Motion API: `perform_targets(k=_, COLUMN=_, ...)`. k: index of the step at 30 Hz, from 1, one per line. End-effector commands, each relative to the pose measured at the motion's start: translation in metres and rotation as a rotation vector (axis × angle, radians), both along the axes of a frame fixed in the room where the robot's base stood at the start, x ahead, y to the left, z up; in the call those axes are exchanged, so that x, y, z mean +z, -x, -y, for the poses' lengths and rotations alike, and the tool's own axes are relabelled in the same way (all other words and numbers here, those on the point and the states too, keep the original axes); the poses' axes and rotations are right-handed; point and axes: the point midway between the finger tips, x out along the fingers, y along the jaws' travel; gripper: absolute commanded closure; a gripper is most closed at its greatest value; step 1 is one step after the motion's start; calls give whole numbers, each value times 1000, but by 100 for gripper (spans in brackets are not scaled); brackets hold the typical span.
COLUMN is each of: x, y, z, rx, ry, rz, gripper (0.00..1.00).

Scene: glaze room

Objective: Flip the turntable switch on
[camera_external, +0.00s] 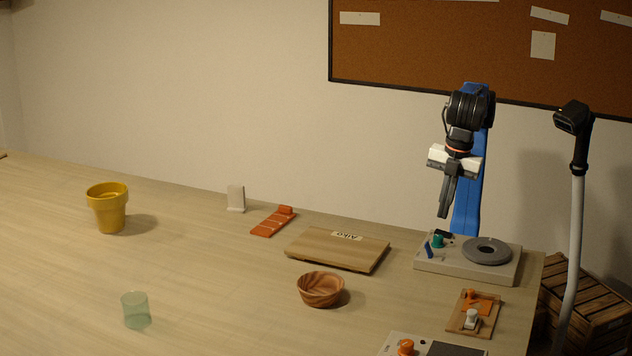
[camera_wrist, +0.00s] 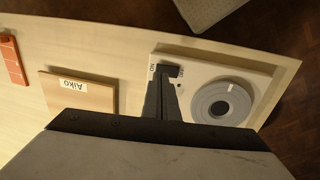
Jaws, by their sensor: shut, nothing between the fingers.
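The turntable (camera_external: 468,262) is a beige box with a grey disc (camera_external: 487,250) on its right part, at the right end of the table. On its left part are a small black piece (camera_external: 444,233) at the back, a green knob (camera_external: 438,241) and a blue lever (camera_external: 428,250). In the wrist view the black piece (camera_wrist: 172,71), which looks like the switch, sits between small printed labels. Its setting is unclear. My gripper (camera_external: 443,215) points down, shut and empty, just above the black piece. In the wrist view its fingers (camera_wrist: 162,80) hide the knob and lever.
A wooden board marked Aiko (camera_external: 338,250) and a wooden bowl (camera_external: 321,289) lie left of the turntable. A small board with an orange part (camera_external: 468,325) is in front. A lamp-like stand (camera_external: 577,200) rises at right.

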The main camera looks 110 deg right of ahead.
Motion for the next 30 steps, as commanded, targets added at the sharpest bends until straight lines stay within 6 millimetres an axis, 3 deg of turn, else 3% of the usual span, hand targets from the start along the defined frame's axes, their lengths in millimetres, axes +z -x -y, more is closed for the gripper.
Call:
perform_targets(k=3, x=-17, y=-2, z=2, rx=0, ry=1, rz=-1, gripper=100)
perform_targets(k=9, x=-33, y=-3, z=3, rx=0, ry=0, rz=0, gripper=100)
perform_targets(k=30, x=-41, y=-5, z=5, rx=1, ry=-28, rz=-31, gripper=100)
